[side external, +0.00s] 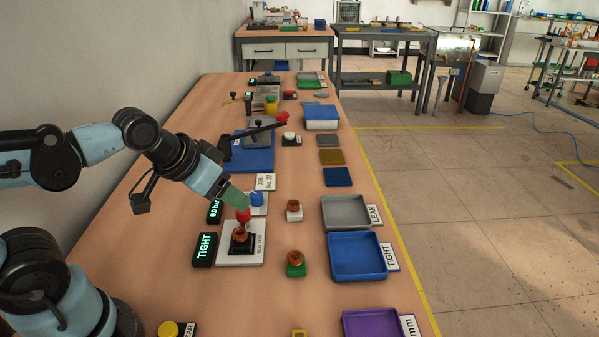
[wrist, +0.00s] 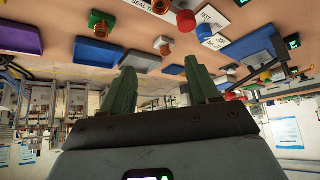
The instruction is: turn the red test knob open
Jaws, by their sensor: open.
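The red test knob (side external: 243,215) shows in the side view just below my gripper's green fingertips, close to the blue knob (side external: 257,199) on a white plate. My gripper (side external: 236,198) comes down from the upper left, and its fingers overlap the knob's area, so I cannot tell whether they touch it. In the wrist view a red knob (wrist: 186,20) is near the top, beyond the fingertips. The two green fingers of my gripper (wrist: 160,68) stand apart there with nothing between them. A copper part sits in the black seal test seat (side external: 240,242) directly in front of the knob.
A display reading TIGHT (side external: 204,250) and a 0.0 bar display (side external: 215,211) stand left of the seat. Copper fittings on a white base (side external: 294,214) and green base (side external: 296,270) stand right. Grey (side external: 346,228) and blue (side external: 358,277) trays line the right edge.

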